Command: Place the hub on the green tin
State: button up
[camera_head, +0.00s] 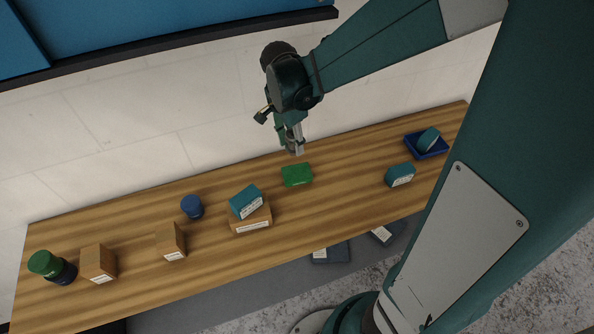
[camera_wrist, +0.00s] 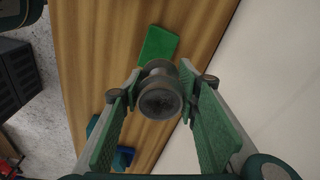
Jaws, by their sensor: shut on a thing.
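The hub (camera_wrist: 160,92) is a dark grey metal spool-like part, seen end-on in the wrist view. My gripper (camera_wrist: 157,95) is shut on it, one green-padded finger on each side. In the head view my gripper (camera_head: 294,148) hangs above the far edge of the wooden bench, just behind the green tin, with a small grey bit of the hub (camera_head: 299,146) showing. The green tin (camera_head: 297,175) is flat and rectangular and lies on the bench.
On the wooden bench (camera_head: 330,200), a teal box (camera_head: 246,201) sits on a cardboard box (camera_head: 251,222) left of the tin. A blue cylinder (camera_head: 191,206) stands farther left. A teal block (camera_head: 399,175) and a blue tray (camera_head: 428,153) are at right. Bare wood surrounds the tin's right side.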

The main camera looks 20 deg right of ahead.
jog(key=shift+s+d+r, duration=0.1)
jog(key=shift+s+d, duration=0.15)
jog(key=shift+d, duration=0.3)
send_near(299, 171)
jog(key=shift+d, duration=0.2)
dwell(0.4)
jog(key=shift+f, duration=2.1)
jog(key=shift+f+b, duration=0.2)
jog(key=shift+b, duration=0.15)
jog(key=o, duration=1)
jog(key=shift+r, duration=0.1)
